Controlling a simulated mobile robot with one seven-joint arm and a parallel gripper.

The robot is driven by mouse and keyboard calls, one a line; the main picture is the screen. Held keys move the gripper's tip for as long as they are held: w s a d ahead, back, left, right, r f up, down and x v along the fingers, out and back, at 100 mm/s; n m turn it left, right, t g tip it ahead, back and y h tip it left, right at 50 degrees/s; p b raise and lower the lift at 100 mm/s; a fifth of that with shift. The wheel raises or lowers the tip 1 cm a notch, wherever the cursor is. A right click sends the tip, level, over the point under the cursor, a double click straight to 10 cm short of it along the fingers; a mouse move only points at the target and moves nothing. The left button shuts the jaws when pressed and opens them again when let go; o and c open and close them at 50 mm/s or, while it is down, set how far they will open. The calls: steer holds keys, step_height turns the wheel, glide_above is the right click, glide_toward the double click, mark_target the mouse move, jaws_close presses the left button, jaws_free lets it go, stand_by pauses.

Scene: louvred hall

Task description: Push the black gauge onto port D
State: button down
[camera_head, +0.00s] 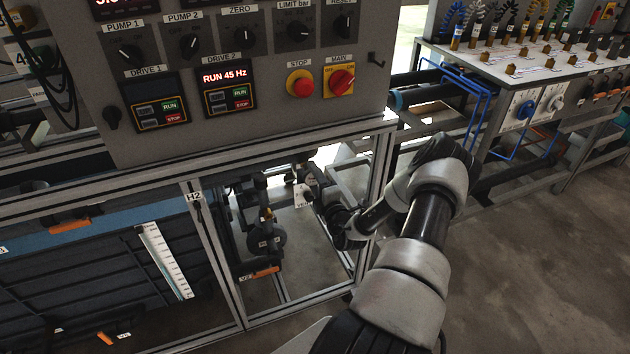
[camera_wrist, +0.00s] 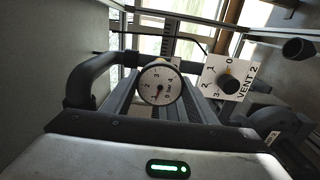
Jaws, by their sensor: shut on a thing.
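The black gauge (camera_wrist: 160,86) has a black rim, a white numbered dial and a red needle. In the wrist view its dial faces the camera, between the dark grey fingers of my gripper (camera_wrist: 162,98), which is shut on it. In the head view my gripper (camera_head: 309,172) reaches into the open frame below the control panel; the gauge cannot be made out there. No letter D is legible, so I cannot tell where port D is or whether the gauge touches it.
A VENT 2 knob (camera_wrist: 229,84) on a white scale plate is close right of the gauge. A black bent pipe (camera_wrist: 85,83) is on the left. In the head view, the control panel (camera_head: 240,130) hangs above, and a frame post (camera_head: 381,180) stands beside my arm.

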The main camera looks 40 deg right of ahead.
steer(key=c, duration=0.7)
jaws_free()
steer(key=shift+o, duration=0.2)
steer(key=p+v, duration=0.3)
steer(key=v, duration=0.4)
steer(key=shift+s, duration=0.15)
